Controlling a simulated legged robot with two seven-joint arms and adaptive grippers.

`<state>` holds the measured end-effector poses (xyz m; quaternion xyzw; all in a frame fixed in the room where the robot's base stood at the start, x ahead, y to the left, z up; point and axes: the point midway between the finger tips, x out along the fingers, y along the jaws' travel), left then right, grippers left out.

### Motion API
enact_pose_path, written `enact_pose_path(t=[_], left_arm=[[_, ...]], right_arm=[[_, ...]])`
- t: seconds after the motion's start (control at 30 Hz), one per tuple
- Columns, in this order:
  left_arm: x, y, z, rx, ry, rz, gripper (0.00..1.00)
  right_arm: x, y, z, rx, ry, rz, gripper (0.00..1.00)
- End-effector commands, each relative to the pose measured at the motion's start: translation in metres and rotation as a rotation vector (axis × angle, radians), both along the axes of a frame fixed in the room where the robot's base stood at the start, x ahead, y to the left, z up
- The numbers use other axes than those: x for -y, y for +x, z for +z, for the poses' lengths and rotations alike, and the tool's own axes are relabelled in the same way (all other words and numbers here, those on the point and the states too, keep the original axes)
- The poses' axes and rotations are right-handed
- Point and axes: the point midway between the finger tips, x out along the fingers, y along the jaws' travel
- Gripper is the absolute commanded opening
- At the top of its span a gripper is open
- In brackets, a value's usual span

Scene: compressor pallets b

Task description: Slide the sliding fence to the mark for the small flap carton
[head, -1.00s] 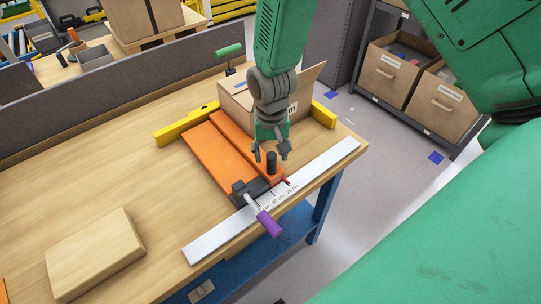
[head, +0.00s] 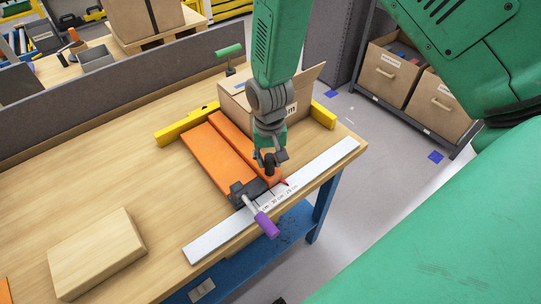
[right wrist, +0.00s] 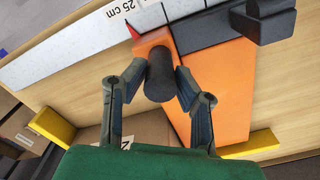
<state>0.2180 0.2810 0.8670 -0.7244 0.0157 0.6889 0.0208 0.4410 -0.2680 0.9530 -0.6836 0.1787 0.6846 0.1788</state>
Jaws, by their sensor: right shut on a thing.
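The orange sliding fence (head: 219,160) lies on the wooden bench, with its near end at the white scale strip (head: 213,244). Its red pointer (right wrist: 133,30) is beside the "25 cm" label in the right wrist view. My right gripper (head: 268,159) is shut on the fence's upright black knob (right wrist: 160,78), with a finger on each side. A black clamp with a purple-ended lever (head: 267,224) sits at the fence's near end. An open-flap carton (head: 236,108) stands behind my right gripper and is partly hidden; its lettering is mostly covered. My left gripper is not in view.
A yellow stop bar (head: 173,135) runs behind the fence, partly hidden by the carton. A wooden block (head: 97,252) lies at the left front. A grey partition (head: 110,117) bounds the back. The bench between block and fence is clear.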

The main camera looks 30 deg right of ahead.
Motion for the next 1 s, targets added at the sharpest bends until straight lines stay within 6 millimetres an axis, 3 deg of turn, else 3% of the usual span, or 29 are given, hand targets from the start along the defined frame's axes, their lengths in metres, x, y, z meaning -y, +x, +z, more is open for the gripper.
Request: enact_pose_path(t=[0.13,0.17,0.2,0.5,0.63,1.0], left_arm=[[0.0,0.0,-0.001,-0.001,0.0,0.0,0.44],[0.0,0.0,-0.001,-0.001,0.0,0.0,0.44],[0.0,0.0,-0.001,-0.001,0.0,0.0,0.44],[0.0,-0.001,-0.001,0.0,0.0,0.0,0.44],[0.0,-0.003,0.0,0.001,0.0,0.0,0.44],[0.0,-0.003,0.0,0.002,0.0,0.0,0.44]], right_arm=[[0.0,0.001,0.0,0.001,0.002,0.001,0.0],[0.0,0.001,0.0,0.001,0.002,0.001,0.35],[0.0,0.001,0.0,0.001,0.002,0.001,0.44],[0.0,0.0,0.001,0.001,0.0,0.0,0.44],[0.0,0.001,0.01,0.004,0.0,0.001,0.44],[0.0,0.002,0.084,0.006,0.0,0.001,0.44]])
